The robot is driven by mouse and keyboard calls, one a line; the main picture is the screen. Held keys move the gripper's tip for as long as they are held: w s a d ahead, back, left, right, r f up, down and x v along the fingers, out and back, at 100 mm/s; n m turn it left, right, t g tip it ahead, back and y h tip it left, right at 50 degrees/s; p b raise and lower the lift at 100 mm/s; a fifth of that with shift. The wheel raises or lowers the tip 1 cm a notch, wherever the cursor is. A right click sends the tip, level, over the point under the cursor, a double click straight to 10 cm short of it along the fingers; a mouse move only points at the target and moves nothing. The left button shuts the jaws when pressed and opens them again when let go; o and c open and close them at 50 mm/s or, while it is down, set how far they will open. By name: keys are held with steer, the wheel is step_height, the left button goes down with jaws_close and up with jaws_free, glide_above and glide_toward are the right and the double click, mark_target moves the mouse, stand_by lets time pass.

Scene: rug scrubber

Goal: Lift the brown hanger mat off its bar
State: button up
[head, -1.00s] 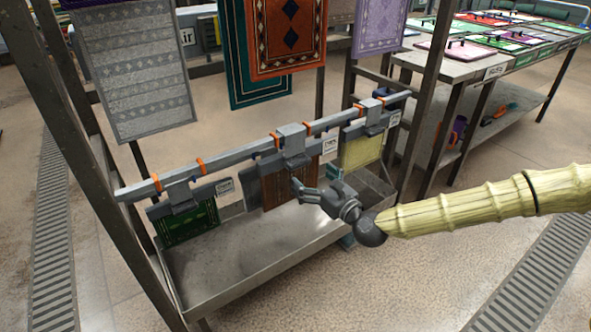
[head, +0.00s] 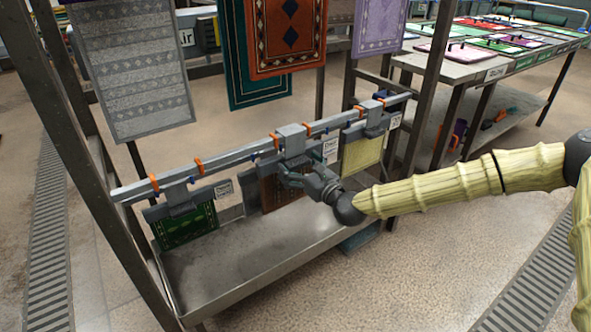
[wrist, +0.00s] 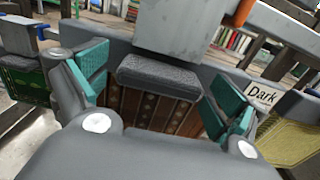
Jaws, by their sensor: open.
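The brown hanger mat (head: 268,190) hangs from the grey bar (head: 235,158), between the green mat and the yellow mat. In the wrist view its brown patterned face (wrist: 150,108) hangs under a dark grey hanger block (wrist: 158,76). My gripper (head: 296,178) is in front of the brown mat's hanger in the head view and hides part of the mat. In the wrist view my gripper (wrist: 158,92) is open, its teal-padded fingers on either side of the hanger block. I see gaps between the fingers and the block; contact is not clear.
The green mat (head: 185,227) hangs to the left and the yellow mat (head: 362,152) to the right on the same bar. A "Dark" label (wrist: 262,95) is close to the right finger. A metal tray (head: 235,258) lies below. Orange clips mark the bar.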

steer(key=c, duration=1.5)
steer(key=shift+r, duration=0.15)
steer(key=shift+c, duration=0.2)
